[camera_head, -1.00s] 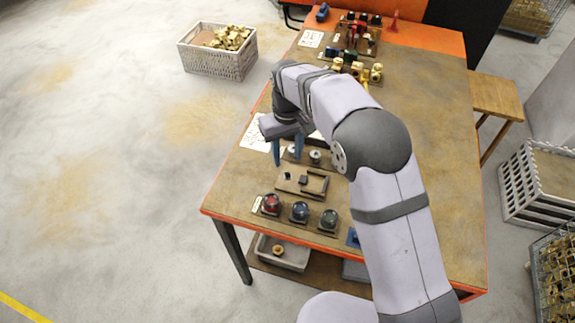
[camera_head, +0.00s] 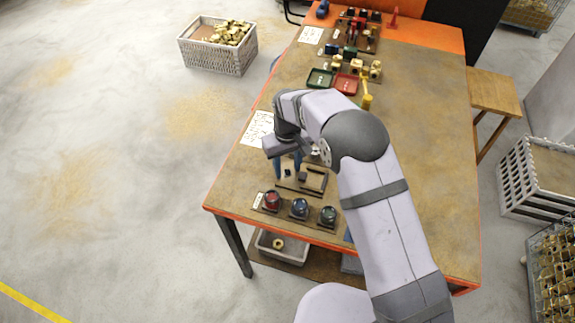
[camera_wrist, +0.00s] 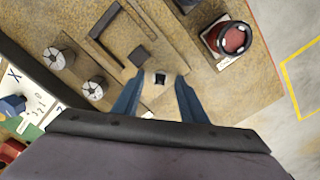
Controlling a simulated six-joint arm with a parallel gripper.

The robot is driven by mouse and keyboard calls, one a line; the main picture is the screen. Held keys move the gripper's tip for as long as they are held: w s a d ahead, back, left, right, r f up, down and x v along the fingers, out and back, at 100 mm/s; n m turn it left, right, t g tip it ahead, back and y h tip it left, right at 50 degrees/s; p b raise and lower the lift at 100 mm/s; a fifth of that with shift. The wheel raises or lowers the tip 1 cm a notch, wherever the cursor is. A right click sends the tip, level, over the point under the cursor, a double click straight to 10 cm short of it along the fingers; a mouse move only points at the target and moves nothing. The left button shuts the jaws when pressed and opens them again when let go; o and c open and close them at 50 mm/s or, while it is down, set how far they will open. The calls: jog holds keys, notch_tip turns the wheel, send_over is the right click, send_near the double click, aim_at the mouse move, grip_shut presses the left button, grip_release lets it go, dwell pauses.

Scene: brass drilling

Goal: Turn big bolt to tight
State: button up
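A flat fixture board (camera_head: 316,186) lies on the table and shows in the wrist view (camera_wrist: 112,50). It carries a larger dark square block (camera_wrist: 138,56), which also shows in the head view (camera_head: 302,176), and a smaller dark bolt head (camera_wrist: 160,78) on a pale round spot. I cannot be sure which of the two is the big bolt. My gripper (camera_head: 288,174) points down over the board's left side. In the wrist view its blue fingers (camera_wrist: 160,86) are apart, with the smaller bolt head showing between their tips. Nothing is held; contact cannot be told.
Red (camera_head: 271,200), blue (camera_head: 299,208) and green (camera_head: 328,215) round buttons stand in front of the board. Green (camera_head: 320,78) and red (camera_head: 346,84) trays lie farther back. The table's right side is clear.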

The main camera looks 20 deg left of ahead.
aim_at(287, 170)
grip_shut()
jog(key=shift+m+b, duration=0.3)
jog(key=shift+m, duration=0.5)
grip_release()
notch_tip(287, 170, up, 6)
jog(key=shift+r+b, duration=0.1)
jog(key=shift+b, duration=1.15)
jog(key=shift+r, duration=0.6)
